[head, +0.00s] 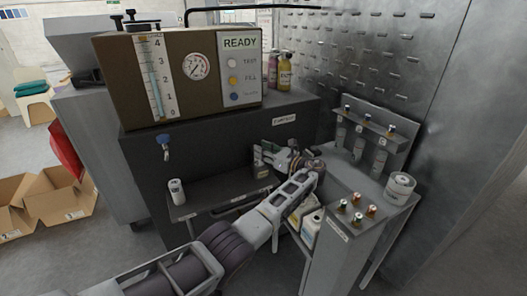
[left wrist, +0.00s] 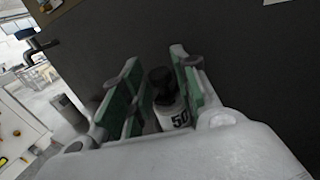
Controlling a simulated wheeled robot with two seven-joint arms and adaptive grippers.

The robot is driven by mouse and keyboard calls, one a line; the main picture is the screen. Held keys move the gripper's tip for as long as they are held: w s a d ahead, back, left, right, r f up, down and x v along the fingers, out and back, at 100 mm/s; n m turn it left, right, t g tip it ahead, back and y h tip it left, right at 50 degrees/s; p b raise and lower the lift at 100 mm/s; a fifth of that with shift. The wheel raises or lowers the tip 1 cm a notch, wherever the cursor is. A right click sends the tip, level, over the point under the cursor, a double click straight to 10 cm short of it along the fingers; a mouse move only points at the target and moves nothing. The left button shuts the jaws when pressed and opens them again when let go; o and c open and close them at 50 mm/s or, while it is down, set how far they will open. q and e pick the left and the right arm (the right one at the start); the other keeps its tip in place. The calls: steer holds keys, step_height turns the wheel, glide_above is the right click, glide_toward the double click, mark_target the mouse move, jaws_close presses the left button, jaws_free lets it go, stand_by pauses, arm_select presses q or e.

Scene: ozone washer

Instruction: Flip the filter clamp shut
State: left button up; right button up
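My left gripper (head: 264,160) reaches across the shelf to the dark front of the washer cabinet (head: 235,150). In the left wrist view its green-padded fingers (left wrist: 160,95) are spread. A white cylinder with a black top and the number 50 (left wrist: 172,112) shows between them. I cannot tell whether the pads touch it. The gripper and wrist cover most of this spot in the head view. I cannot make out the filter clamp clearly or tell its position. My right gripper is in neither view.
A small white canister (head: 177,191) stands on the grey shelf (head: 215,190) at left. A side stand (head: 345,187) at right carries small metal fittings (head: 357,219) and a round tin (head: 399,188). White bottles (head: 311,226) stand below. The brown control box (head: 125,85) sits above.

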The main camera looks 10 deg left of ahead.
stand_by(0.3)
arm_select(q)
steer(key=v, duration=0.7)
steer(key=shift+d, duration=0.2)
steer(key=shift+s, duration=0.1)
step_height(320, 180, up, 10)
steer(key=p, duration=1)
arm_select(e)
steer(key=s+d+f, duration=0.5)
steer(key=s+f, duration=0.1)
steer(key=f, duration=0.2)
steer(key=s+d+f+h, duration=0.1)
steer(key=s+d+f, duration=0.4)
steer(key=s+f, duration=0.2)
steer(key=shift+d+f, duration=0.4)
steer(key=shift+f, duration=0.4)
